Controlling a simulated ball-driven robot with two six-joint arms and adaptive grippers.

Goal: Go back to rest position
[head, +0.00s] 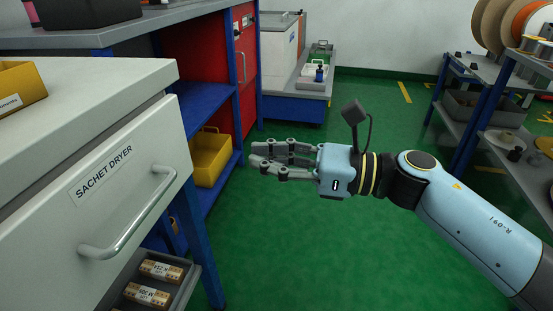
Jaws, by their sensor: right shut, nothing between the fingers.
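My right gripper (262,159) comes in from the right on a light blue arm. It is shut and empty, pointing left over the green floor. Its fingertips are in front of the blue shelf unit, near a yellow bin (209,157) in the picture. A light grey sachet dryer drawer (95,190) with a bar handle (130,225) stands at the left, apart from the gripper. My left gripper is not in view.
Below the dryer drawer, a grey tray (185,290) holds small labelled boxes. A red cabinet (195,60) stands behind. A shelf rack with spools (490,25) stands at the right. The green floor (290,255) between is clear.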

